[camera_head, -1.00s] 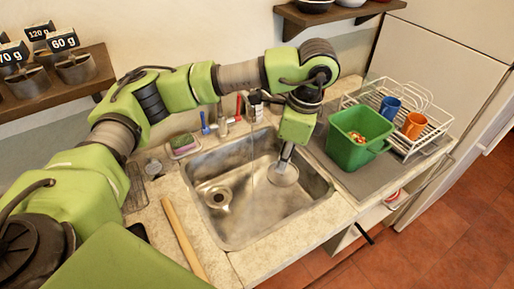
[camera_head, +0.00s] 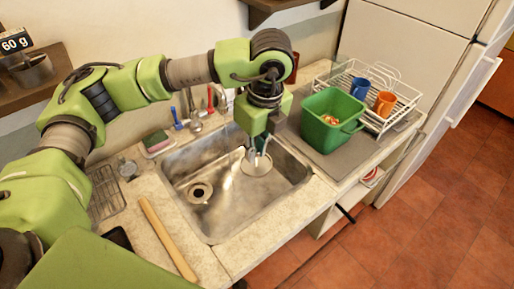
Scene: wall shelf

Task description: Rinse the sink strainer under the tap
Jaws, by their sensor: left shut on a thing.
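My left gripper (camera_head: 259,147) reaches down over the right part of the steel sink (camera_head: 218,226) and is shut on the sink strainer (camera_head: 257,164), a round pale metal disc. The strainer hangs inside the sink's outline, near its right wall; I cannot tell its exact height. The tap (camera_head: 195,122), with a blue and a red handle, stands behind the sink, left of the gripper. A faint pale streak shows left of the strainer; I cannot tell whether it is water. The open drain (camera_head: 199,192) is at the sink's left. My right gripper is not in view.
A green bin (camera_head: 328,130) with scraps stands on a grey mat right of the sink. A white dish rack (camera_head: 345,78) holds a blue cup (camera_head: 360,88) and an orange cup (camera_head: 385,103). A sponge (camera_head: 156,141) and wooden stick (camera_head: 168,240) lie on the left.

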